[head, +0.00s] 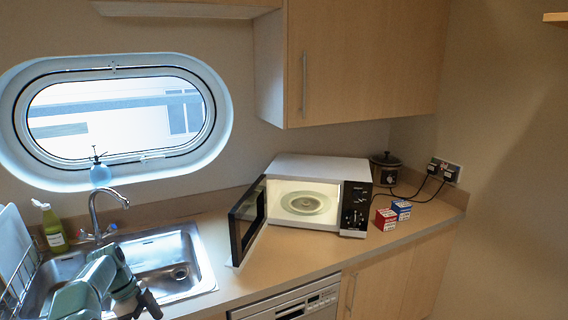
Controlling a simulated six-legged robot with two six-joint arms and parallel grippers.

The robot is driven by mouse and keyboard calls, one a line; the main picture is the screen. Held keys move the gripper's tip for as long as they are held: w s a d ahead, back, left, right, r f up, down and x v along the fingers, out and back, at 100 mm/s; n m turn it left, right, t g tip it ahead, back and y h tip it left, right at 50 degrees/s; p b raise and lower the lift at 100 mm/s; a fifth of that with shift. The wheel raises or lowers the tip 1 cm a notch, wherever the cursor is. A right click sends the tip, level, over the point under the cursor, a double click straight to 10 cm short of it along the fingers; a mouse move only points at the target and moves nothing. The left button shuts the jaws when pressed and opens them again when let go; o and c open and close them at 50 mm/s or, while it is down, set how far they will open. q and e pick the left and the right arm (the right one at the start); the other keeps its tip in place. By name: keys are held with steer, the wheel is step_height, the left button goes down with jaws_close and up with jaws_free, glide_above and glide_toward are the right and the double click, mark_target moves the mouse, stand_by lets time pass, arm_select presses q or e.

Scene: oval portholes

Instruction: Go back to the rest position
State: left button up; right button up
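My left arm comes in at the bottom left, in front of the sink. Its dark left gripper (147,304) points down and right near the sink's front edge, close to the bottom of the view. The fingers are small and partly hidden, so I cannot tell whether they are open or shut. I see nothing held in it. My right gripper is not in view.
A lit microwave (318,170) stands on the counter (290,258), its door (247,220) swung open. A sink (195,285), tap (95,212), green bottle (54,230) and dish rack (18,268) are left. Two small boxes (386,219) (402,209) and a cooker (385,171) are right.

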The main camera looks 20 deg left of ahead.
arm_select(q)
steer(key=w+d+f+n+b, duration=0.1)
steer(key=d+f+n, duration=0.3)
steer(key=d+f, duration=0.75)
steer(key=w+d+f+n+b, duration=0.1)
steer(key=d+f+n, duration=0.2)
steer(key=d+f, duration=0.8)
steer(key=s+d+n+b, duration=0.1)
steer(key=s+d+n, duration=0.6)
steer(key=s+d, duration=1.1)
steer(key=d, duration=0.3)
steer(key=shift+d+b, duration=0.3)
steer(key=shift+b, duration=0.05)
steer(key=shift+c, duration=0.3)
steer(key=c, duration=1)
steer(key=shift+a, duration=0.15)
